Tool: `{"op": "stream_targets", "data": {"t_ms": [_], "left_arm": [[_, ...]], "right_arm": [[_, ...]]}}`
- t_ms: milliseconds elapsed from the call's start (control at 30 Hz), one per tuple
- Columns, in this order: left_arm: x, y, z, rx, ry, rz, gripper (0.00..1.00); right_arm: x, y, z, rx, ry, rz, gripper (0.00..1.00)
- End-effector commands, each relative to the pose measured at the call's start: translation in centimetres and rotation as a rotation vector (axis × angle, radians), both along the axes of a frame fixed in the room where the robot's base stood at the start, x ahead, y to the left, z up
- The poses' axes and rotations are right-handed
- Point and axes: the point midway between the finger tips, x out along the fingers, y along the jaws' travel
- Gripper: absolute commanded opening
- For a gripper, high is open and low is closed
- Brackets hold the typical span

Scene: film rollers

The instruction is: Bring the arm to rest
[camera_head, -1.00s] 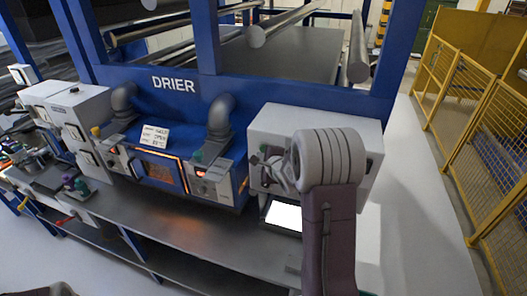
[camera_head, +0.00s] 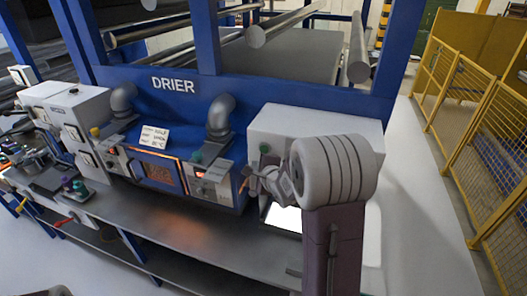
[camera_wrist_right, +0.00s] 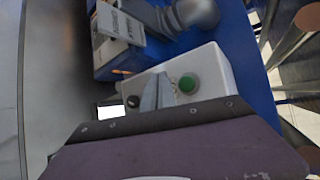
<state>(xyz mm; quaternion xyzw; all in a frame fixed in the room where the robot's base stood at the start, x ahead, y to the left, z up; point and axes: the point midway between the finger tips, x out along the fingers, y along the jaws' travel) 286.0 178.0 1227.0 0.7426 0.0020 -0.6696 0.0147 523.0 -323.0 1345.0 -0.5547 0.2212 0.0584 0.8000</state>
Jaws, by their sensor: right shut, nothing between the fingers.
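My right arm reaches in from the bottom right of the head view, its pale grey ringed joint in front of a white control box (camera_head: 325,120). My right gripper (camera_head: 247,178) points left beside that box, above the bench, and looks empty. In the right wrist view the gripper's grey fingers (camera_wrist_right: 158,92) are shut together, with nothing held. Behind them is a white panel with a green button (camera_wrist_right: 188,84) and a dark knob (camera_wrist_right: 133,101). Whether the fingers touch the panel cannot be told. My left gripper is not in view.
The blue drier (camera_head: 173,85) stands behind a long grey bench (camera_head: 170,240). Its lit panels and a white label card (camera_head: 154,136) face me. More white boxes (camera_head: 70,110) stand at the left. Open floor (camera_head: 425,210) and a yellow fence (camera_head: 465,110) lie at the right.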

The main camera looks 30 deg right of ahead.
Motion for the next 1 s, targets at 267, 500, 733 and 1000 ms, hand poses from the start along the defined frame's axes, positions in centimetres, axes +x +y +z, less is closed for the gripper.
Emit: {"op": "stream_targets", "data": {"t_ms": [267,500,733,1000], "left_arm": [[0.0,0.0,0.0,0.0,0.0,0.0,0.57],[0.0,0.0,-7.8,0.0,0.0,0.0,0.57],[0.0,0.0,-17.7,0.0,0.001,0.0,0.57],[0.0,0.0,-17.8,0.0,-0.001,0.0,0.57]], "right_arm": [[0.0,0.0,0.0,0.0,0.0,0.0,0.0],[1.0,5.8,-5.9,-0.009,-0.036,0.119,0.0],[-6.9,13.4,-22.1,-0.429,0.379,0.497,0.0],[-20.7,14.3,-29.1,-0.914,0.819,1.344,0.0]]}}
